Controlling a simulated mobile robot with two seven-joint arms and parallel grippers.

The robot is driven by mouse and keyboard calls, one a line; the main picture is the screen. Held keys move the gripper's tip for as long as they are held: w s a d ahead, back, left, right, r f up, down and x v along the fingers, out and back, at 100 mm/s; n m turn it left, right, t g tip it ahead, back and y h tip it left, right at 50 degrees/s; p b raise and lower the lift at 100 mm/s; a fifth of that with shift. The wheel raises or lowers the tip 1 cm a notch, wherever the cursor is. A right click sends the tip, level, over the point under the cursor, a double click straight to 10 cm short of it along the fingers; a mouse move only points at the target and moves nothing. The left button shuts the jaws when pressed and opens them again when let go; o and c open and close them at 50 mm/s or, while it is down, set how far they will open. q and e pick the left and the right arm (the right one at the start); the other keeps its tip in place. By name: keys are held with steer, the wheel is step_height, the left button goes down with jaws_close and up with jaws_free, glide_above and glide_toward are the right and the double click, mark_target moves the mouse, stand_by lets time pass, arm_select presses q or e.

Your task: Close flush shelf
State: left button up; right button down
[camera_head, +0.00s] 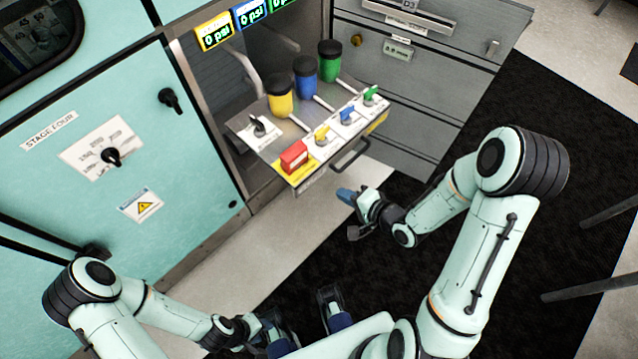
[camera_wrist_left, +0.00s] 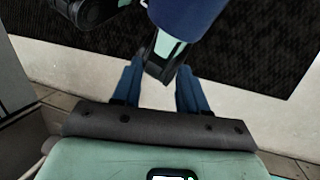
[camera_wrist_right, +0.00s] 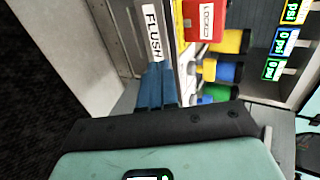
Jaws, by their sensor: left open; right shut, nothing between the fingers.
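The flush shelf (camera_head: 270,148) is pulled out of the cabinet. It carries yellow (camera_head: 281,98), blue (camera_head: 306,78) and green (camera_head: 329,62) black-capped canisters, several small levers and a red block (camera_head: 294,156). A dark handle (camera_head: 351,157) is on its front. My right gripper (camera_head: 346,195) is shut and empty, in front of the shelf and below the handle in the picture. In the right wrist view its fingers (camera_wrist_right: 156,86) point toward the FLUSH label (camera_wrist_right: 154,34); I cannot tell whether they touch the shelf front. My left gripper (camera_head: 274,334) is open and empty, low near my base, away from the shelf.
A teal cabinet door (camera_head: 185,185) marked STAGE FOUR stands left of the shelf, with knobs. Grey drawers (camera_head: 420,95) stand right of it. Psi displays (camera_head: 250,14) are above the opening. The dark mat (camera_head: 520,100) in front is mostly clear; dark bars (camera_head: 590,290) are at the right.

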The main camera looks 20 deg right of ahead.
mark_target(311, 175)
steer(key=b+x, duration=0.1)
steer(key=x, duration=0.2)
steer(key=r+b+x, duration=0.1)
steer(key=b+x, duration=0.1)
steer(key=x, duration=0.1)
steer(key=b+x, duration=0.2)
steer(key=x, duration=0.1)
steer(key=shift+w+a+r, duration=0.2)
steer(key=shift+w+a, duration=0.1)
steer(key=shift+w, duration=0.25)
arm_select(q)
steer(key=shift+t, duration=0.5)
steer(key=f, duration=0.1)
steer(key=w+f, duration=0.1)
steer(key=f, duration=0.1)
steer(key=w+f, duration=0.1)
steer(key=f, duration=0.1)
steer(key=shift+w+a, duration=0.1)
steer(key=shift+a, duration=0.05)
arm_select(e)
steer(key=shift+w+a, duration=0.1)
steer(key=shift+w, duration=0.3)
arm_select(q)
steer(key=shift+f, duration=0.1)
